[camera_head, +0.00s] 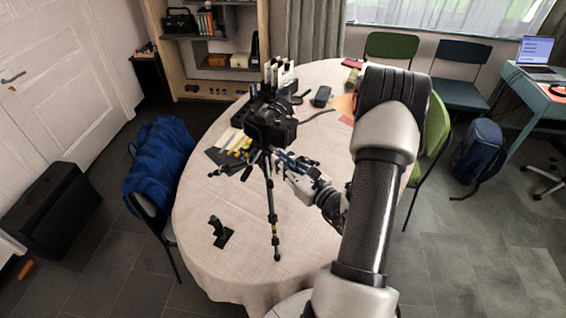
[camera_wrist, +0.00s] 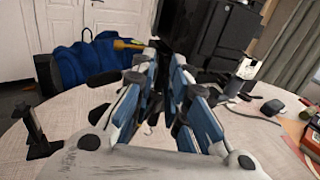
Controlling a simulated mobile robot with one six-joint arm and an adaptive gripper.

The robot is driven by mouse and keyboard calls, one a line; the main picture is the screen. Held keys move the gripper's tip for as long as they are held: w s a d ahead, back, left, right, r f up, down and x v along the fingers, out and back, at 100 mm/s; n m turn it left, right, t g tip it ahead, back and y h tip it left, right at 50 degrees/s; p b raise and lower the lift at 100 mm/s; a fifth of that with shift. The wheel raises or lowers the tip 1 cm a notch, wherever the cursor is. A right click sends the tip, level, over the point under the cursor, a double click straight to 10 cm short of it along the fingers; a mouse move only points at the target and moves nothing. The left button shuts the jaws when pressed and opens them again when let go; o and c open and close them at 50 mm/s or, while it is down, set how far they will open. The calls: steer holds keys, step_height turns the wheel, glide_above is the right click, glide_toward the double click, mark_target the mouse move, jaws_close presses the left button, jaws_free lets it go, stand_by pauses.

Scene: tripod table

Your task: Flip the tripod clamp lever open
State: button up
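The black tripod (camera_head: 271,200) stands on the round table with a dark camera (camera_head: 270,125) mounted on top. My gripper (camera_head: 283,166) reaches in from the right, with its fingertips close to the tripod head just below the camera. In the wrist view my gripper (camera_wrist: 167,68) has its blue-padded fingers a narrow gap apart at the tips, with dark tripod parts behind and between them. I cannot tell whether they touch anything. The large dark camera body (camera_wrist: 212,35) stands just beyond the fingertips. The clamp lever cannot be made out clearly.
The round table (camera_head: 205,265) has a cream cloth. A small black stand (camera_head: 220,233) is at its front left, also in the wrist view (camera_wrist: 37,135). Colored items (camera_head: 235,145), a dark device (camera_head: 322,96) and upright pale objects (camera_head: 280,72) lie behind. The front table area is mostly clear.

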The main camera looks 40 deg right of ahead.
jaws_close()
steer(key=shift+d+n+y, duration=0.35)
steer(key=shift+n+y, duration=0.15)
steer(key=shift+y, duration=0.3)
steer(key=shift+o, duration=0.4)
jaws_free()
steer(key=shift+s, duration=0.1)
